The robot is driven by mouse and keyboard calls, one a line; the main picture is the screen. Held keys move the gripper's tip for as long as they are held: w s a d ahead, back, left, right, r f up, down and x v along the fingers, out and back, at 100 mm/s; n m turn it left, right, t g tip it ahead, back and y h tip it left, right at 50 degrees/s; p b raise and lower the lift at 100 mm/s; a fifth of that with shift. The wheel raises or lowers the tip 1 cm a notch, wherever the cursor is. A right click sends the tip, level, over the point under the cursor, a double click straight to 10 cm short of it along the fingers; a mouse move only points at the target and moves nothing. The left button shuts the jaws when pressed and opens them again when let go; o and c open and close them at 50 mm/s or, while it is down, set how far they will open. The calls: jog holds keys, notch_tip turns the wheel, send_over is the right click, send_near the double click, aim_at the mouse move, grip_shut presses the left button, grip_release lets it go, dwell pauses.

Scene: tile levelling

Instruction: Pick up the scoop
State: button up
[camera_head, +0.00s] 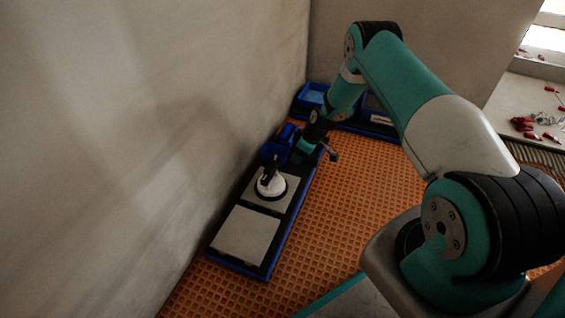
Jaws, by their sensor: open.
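My gripper (270,168) is at the far end of my arm, low over the black tray by the wall, and is open. Just below it, a white round piece with a dark rim (271,186) rests on the farther grey tile. The view is too small to show whether the jaws touch this piece. I cannot make out a scoop for certain; the arm and gripper hide part of the area around the far end of the tray.
The long black tray with blue edges (237,264) also holds a nearer grey tile (245,234). Blue bins (310,93) stand at the back. A wall rises close on the left. The orange grid floor (345,215) is clear right of the tray. Red pieces (524,125) lie at far right.

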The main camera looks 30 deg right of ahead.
jog(key=b+x, duration=0.2)
jog(key=x, duration=0.1)
jog(key=shift+f, duration=0.1)
grip_shut()
jog(key=shift+r, duration=0.25)
